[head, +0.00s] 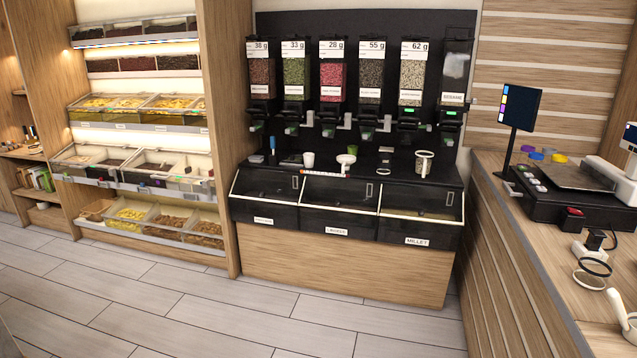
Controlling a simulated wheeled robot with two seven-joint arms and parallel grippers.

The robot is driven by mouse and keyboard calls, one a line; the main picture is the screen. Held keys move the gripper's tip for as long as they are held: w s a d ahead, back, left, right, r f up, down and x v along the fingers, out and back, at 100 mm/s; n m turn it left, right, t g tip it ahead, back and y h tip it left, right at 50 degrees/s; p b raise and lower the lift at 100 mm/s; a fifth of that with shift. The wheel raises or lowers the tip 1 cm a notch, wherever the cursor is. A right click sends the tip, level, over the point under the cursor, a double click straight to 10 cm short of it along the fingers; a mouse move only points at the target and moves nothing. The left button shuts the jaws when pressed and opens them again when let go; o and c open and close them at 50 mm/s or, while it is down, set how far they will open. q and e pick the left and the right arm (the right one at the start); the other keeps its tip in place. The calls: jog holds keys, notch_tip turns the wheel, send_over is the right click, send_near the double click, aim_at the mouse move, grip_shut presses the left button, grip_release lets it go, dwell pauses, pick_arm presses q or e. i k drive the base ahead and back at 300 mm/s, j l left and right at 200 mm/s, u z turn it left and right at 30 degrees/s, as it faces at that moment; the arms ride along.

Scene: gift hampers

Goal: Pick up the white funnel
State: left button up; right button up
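A small white funnel-shaped piece (346,160), wide at the top and narrow below, stands on the black shelf under the row of dispensers. It is small in the view, so its details are hard to tell. A white cup (309,160) stands to its left and a white jug with a handle (424,163) to its right. A small green item (352,149) shows just behind it. Neither of my grippers is in view.
Black bins (336,233) with white-edged fronts stand before the shelf. A wooden counter (500,182) on the right holds a scale (580,176), a screen (520,107) and a white handled item (622,312). Stocked shelves (140,122) stand left. The tiled floor (190,300) is clear.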

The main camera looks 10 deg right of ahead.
aim_at(345, 161)
jog(key=i+l+z, duration=0.15)
jog(key=i+z, duration=0.2)
jog(key=i, duration=0.5)
jog(key=i+z, duration=0.35)
jog(key=i, duration=0.45)
jog(key=i+l+u, duration=0.1)
jog(key=i+u, duration=0.15)
jog(key=i, duration=1.45)
